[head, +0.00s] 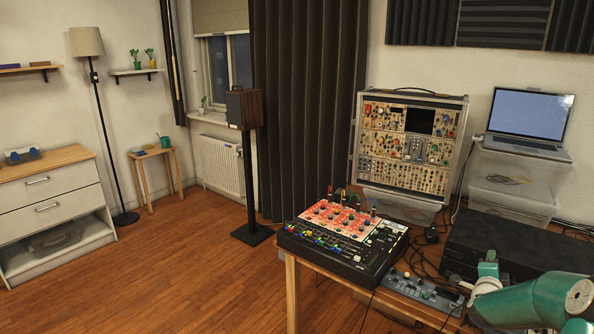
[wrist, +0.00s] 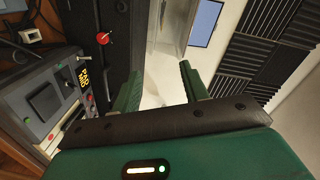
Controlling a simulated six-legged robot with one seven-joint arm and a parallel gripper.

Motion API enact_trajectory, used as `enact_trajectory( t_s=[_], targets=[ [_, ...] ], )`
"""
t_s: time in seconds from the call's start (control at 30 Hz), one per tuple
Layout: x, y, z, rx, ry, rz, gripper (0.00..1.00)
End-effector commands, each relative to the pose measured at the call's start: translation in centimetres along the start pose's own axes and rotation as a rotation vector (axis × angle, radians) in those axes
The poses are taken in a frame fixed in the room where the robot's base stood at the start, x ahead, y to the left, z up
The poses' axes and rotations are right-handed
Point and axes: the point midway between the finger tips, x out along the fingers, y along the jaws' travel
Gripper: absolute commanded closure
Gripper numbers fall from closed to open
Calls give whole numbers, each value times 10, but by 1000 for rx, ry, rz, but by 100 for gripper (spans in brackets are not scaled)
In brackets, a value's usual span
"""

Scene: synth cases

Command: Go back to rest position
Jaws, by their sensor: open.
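My gripper (wrist: 159,84) shows in the wrist view as two green fingers standing apart with nothing between them. It is open and empty. In the head view my green arm reaches in at the lower right, over the right end of the table and in front of a black case (head: 520,243). I cannot make out the fingers clearly there.
A mixer (head: 335,240) and a small grey device (head: 424,291) lie on the wooden table. Behind stand a modular synth case (head: 408,148) and a laptop (head: 527,118) on clear boxes (head: 507,185). A speaker stand (head: 250,180) is further left. The wooden floor (head: 150,265) at left is clear.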

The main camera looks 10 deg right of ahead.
Motion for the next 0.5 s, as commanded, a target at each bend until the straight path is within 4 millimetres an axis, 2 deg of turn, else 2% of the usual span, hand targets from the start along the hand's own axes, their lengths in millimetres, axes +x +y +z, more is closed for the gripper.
enact_trajectory(
  t_s=[0.13,0.27,0.4,0.5],
  targets=[
    [-19,-42,40,-116,-120,12,55],
    [-54,-85,85,-281,-265,36,55],
    [-104,-123,124,-459,-410,56,55],
    [-145,-146,145,-584,-505,66,55]
  ],
)
